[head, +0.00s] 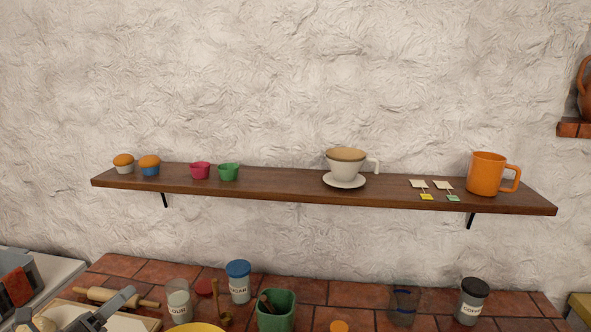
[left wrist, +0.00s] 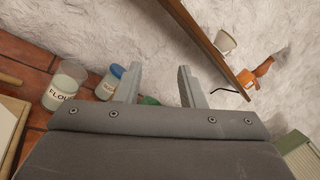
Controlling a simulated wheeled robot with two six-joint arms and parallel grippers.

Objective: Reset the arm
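My left gripper (head: 112,308) shows as grey parts at the lower left of the head view, above the near left end of the tiled counter. In the left wrist view its two fingers (left wrist: 160,84) stand apart with nothing between them. The gripper is open and empty. Most of the left arm is cut off by the bottom edge of the head view. I do not see my right gripper in either view.
A wooden shelf (head: 270,186) on the wall holds muffins, small cups, a white cup on a saucer and an orange mug (head: 486,174). The tiled counter (head: 345,291) holds a rolling pin (head: 124,299), a flour jar (head: 178,304), a sugar jar (head: 239,285) and a coffee jar (head: 472,304).

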